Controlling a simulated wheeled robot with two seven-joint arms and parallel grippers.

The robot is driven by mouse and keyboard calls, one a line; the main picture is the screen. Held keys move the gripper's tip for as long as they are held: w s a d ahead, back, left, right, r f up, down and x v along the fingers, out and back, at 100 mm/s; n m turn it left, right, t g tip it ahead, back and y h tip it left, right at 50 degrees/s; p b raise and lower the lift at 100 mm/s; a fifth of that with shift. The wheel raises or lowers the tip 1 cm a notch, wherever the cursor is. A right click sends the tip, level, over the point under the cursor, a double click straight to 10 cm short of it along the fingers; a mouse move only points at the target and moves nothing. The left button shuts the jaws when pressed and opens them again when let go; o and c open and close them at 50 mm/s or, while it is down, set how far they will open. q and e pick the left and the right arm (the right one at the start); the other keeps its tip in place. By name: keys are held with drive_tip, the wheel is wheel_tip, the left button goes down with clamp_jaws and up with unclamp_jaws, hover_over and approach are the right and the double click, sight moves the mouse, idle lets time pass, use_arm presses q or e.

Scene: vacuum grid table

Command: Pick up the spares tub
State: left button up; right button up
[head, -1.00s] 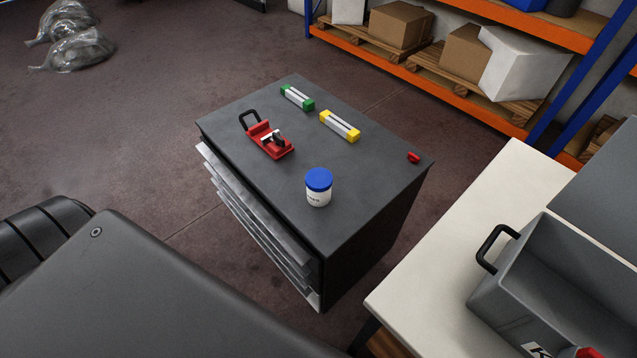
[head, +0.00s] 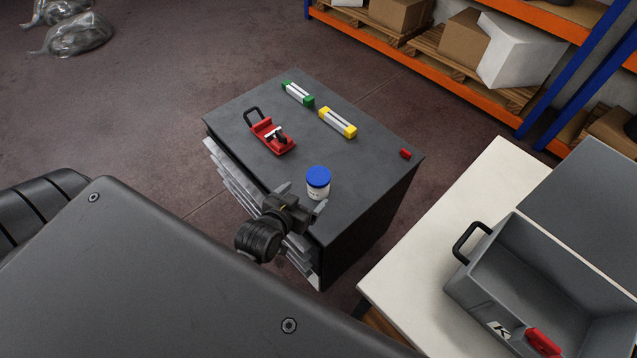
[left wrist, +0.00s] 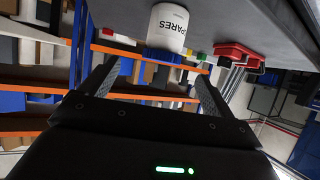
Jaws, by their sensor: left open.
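The spares tub (head: 317,184) is a small white tub with a blue lid. It stands upright near the front edge of the dark cabinet top (head: 350,165). In the left wrist view the tub (left wrist: 168,28) shows its "SPARES" lettering, ahead of and between my fingers. My left gripper (head: 302,199) is open and empty at the cabinet's front edge, just in front of the tub. It also shows in the left wrist view (left wrist: 155,85), its fingers spread apart. I cannot tell whether a finger touches the tub. My right gripper is not in view.
A red tool with a black handle (head: 272,137) lies left of the tub. Green-ended (head: 298,94) and yellow-ended (head: 337,122) bars lie behind, and a small red piece (head: 405,153) lies right. A grey open case (head: 465,292) sits on the white table (head: 425,245).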

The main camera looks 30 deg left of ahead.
sight(317, 178)
use_arm(q)
drive_tip(key=shift+t, duration=0.4)
drive_tip(key=x, duration=0.4)
drive_tip(key=p+x, duration=0.1)
drive_tip(key=x, duration=0.1)
drive_tip(key=shift+w+a+r, duration=0.15)
drive_tip(key=shift+w+r, duration=0.1)
drive_tip(key=p+x, duration=0.1)
drive_tip(key=x, duration=0.3)
drive_tip(key=shift+w+a+f+p, duration=0.1)
drive_tip(key=shift+w+a+p, duration=0.05)
drive_tip(key=shift+w+p, duration=0.2)
drive_tip(key=shift+w+f, duration=0.2)
drive_tip(key=shift+c, duration=0.2)
drive_tip(key=shift+r, duration=0.1)
drive_tip(key=c, duration=1)
drive_tip(key=shift+c, duration=0.2)
